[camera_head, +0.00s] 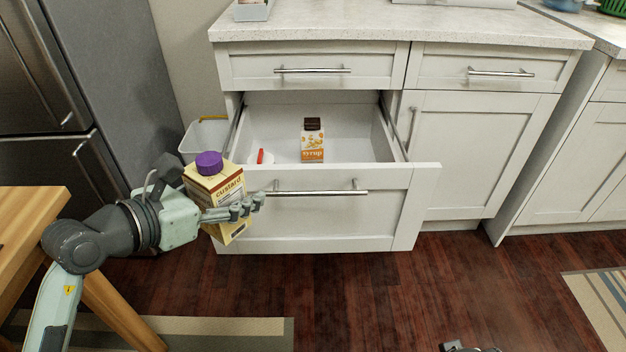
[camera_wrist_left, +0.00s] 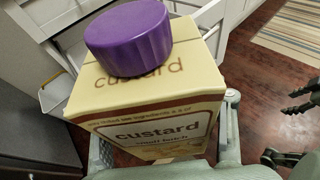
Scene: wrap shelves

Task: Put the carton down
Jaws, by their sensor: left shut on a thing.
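The custard carton (camera_head: 216,187) is cream and yellow with a purple cap. My left gripper (camera_head: 222,203) is shut on it and holds it slightly tilted in front of the open drawer's left end. In the left wrist view the custard carton (camera_wrist_left: 150,105) fills the middle, with a finger on each side. The open drawer (camera_head: 330,215) is white. Inside it a syrup carton (camera_head: 312,145) with a dark cap stands at the back, and a small red and white item (camera_head: 262,157) is at the left. My right gripper (camera_wrist_left: 290,132) shows at the wrist view's right edge, fingers apart and empty.
The drawer has bare floor around the syrup carton. The countertop (camera_head: 400,25) is above it. A wooden table (camera_head: 30,220) is at the left, near my left arm. A grey fridge (camera_head: 90,80) and a pale bin (camera_head: 200,135) stand left of the cabinet.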

